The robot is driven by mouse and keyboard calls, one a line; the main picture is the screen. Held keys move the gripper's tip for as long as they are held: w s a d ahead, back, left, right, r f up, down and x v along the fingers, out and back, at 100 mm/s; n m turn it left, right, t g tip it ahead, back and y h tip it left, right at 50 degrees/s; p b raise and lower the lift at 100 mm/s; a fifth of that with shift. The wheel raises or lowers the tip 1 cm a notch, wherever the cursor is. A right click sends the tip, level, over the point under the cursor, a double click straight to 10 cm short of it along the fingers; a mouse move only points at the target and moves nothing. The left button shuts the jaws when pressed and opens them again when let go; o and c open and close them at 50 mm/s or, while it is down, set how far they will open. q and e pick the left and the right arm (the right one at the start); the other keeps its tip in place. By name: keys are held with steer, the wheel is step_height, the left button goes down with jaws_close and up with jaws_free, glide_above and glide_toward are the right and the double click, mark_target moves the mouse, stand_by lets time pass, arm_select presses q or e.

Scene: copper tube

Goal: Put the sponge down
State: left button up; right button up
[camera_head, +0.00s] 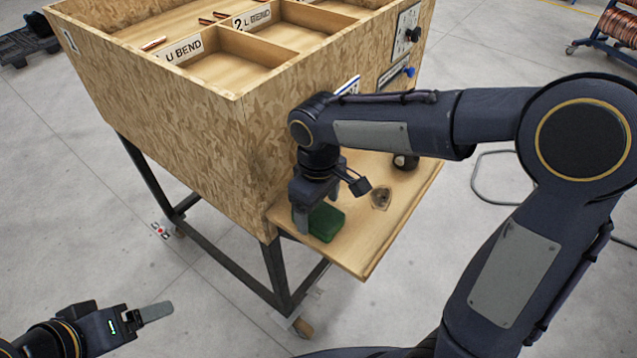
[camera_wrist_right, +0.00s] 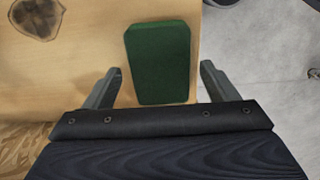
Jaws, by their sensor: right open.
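The green sponge (camera_head: 325,222) lies on the small wooden side shelf (camera_head: 372,246), near its front left part. In the right wrist view the sponge (camera_wrist_right: 160,62) lies flat between and beyond the two fingertips, with gaps on both sides. My right gripper (camera_head: 318,212) is open and points down at the sponge; its fingers (camera_wrist_right: 158,85) do not touch it in the wrist view. My left gripper (camera_head: 155,312) is at the lower left, away from the shelf; only one finger shows clearly, so its opening cannot be told.
A large wooden bin (camera_head: 200,120) with labelled compartments and copper pieces stands left of the shelf. A dark knot or stain (camera_head: 380,199) marks the shelf, and a dark round object (camera_head: 405,161) sits farther back. Open floor lies around the stand.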

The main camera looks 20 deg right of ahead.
mark_target(318, 214)
step_height(318, 214, up, 10)
arm_select(q)
steer(key=shift+r, duration=0.25)
arm_select(e)
steer(key=s+d+f+m+t+y, duration=0.2)
steer(key=s+d+f+m, duration=0.1)
steer(key=s, duration=0.5)
steer(key=s+d+f+m+t+y, duration=0.1)
steer(key=s+d+f+m+t, duration=0.2)
steer(key=s+d+m, duration=0.3)
steer(key=shift+s+t+y, duration=0.3)
steer(key=shift+s+y, duration=0.1)
steer(key=shift+s, duration=0.75)
arm_select(q)
steer(key=shift+o, duration=0.2)
arm_select(e)
steer(key=shift+d, duration=0.1)
